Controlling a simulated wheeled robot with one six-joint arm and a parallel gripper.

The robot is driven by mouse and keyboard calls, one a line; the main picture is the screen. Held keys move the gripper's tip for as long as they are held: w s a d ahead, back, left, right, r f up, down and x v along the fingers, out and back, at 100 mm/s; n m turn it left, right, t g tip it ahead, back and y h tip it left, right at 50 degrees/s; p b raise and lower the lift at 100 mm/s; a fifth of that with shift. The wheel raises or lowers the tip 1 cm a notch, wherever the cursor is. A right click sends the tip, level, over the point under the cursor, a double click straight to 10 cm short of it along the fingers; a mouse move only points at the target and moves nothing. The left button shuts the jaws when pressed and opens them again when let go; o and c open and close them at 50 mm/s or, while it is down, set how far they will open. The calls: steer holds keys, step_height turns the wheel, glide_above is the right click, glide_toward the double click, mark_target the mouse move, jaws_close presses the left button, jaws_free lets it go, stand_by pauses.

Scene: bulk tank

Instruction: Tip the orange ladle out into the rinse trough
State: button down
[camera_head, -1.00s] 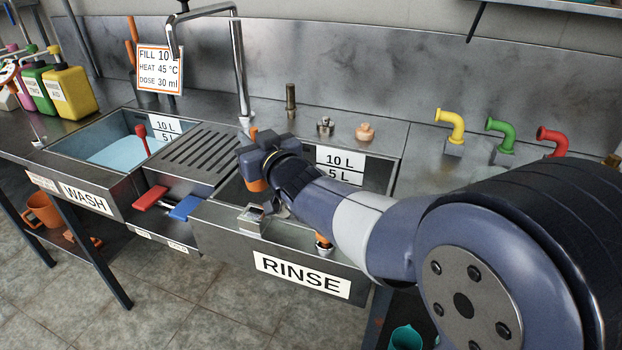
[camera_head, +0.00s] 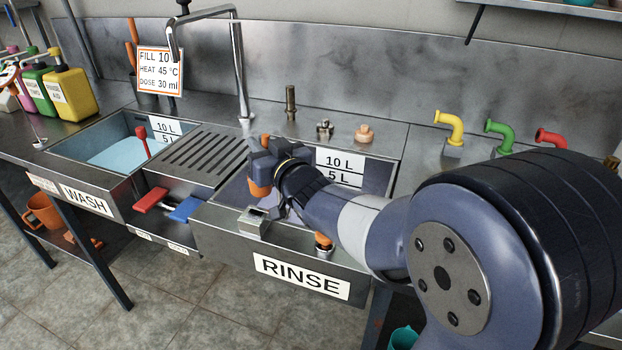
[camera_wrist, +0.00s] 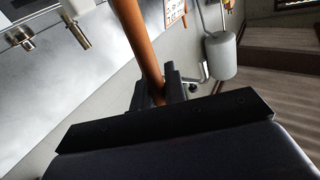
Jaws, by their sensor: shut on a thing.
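My gripper (camera_head: 262,160) is over the rinse trough (camera_head: 305,283), shut on an orange handle (camera_head: 260,184). In the wrist view the handle (camera_wrist: 137,40) runs as a long rod up from between the fingers (camera_wrist: 158,92). A silver box-shaped piece (camera_head: 253,222) is at the trough's front rim, below the gripper. I cannot tell whether it is the ladle's bowl. The bowl is not clearly visible otherwise, and my wrist hides part of the trough. The trough's inside shows a bluish tint at the left.
The slotted drainboard (camera_head: 198,153) lies left of the trough, with the wash basin (camera_head: 110,150) beyond it. A tall tap (camera_head: 240,75) stands behind. An orange-topped knob (camera_head: 323,241) is at the front rim. Yellow, green and red pipes (camera_head: 498,135) stand at the back right.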

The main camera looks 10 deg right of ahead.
steer(key=shift+w+d+f+m, duration=0.1)
steer(key=shift+d+f+m, duration=0.2)
steer(key=shift+d, duration=0.15)
steer(key=shift+d+f, duration=0.2)
steer(key=shift+d, duration=0.05)
steer(key=shift+d+f, duration=0.1)
steer(key=w+d+m+t+p, duration=0.1)
steer(key=d+m+p, duration=0.2)
steer(key=d, duration=0.3)
steer(key=shift+m+p, duration=0.35)
steer(key=shift+m, duration=0.25)
stand_by(1.7)
steer(key=shift+w+d+r+m+p, duration=0.15)
steer(key=shift+d+r+m+p, duration=0.2)
steer(key=shift+d+m+p, duration=0.25)
steer(key=shift+w+d+r+m+p, duration=0.1)
steer(key=shift+d+r+m+p, duration=0.3)
steer(key=shift+d+p, duration=0.4)
steer(key=shift+w+d+f+m+t+b, duration=0.15)
steer(key=shift+d+f+m+t+b, duration=0.25)
steer(key=shift+d+f+m, duration=0.7)
steer(key=shift+w+d+f+m+h+p, duration=0.15)
steer(key=shift+d+f+m+p, duration=0.15)
steer(key=shift+m, duration=0.2)
steer(key=shift+d+f+m+h+p, duration=0.15)
steer(key=shift+d+m+p, duration=0.15)
steer(key=shift+m, duration=0.2)
stand_by(0.8)
